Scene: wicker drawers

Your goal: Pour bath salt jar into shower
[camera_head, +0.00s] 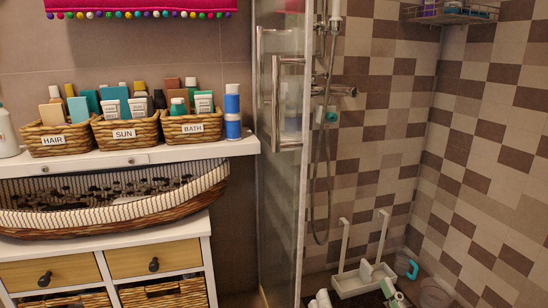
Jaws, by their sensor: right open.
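The shower (365,190) is the tiled corner on the right, behind a glass door (280,180) with a metal handle. My right gripper (364,217) is low in front of the shower, with its two long pale fingers pointing up and apart. It is open, with nothing between the fingers. No jar is clearly labelled as bath salt. A blue-and-white container (232,101) stands on top of a similar one at the right end of the shelf. A white jar (6,134) is cut off at the left edge. My left gripper does not show.
Wicker baskets marked HAIR (54,147), SUN (127,134) and BATH (193,131) hold bottles on the white shelf (105,164). Below is a long lined basket (110,212) above wooden drawers (145,258). A shower hose (312,170) hangs down. A teal curved item (412,270) is low right.

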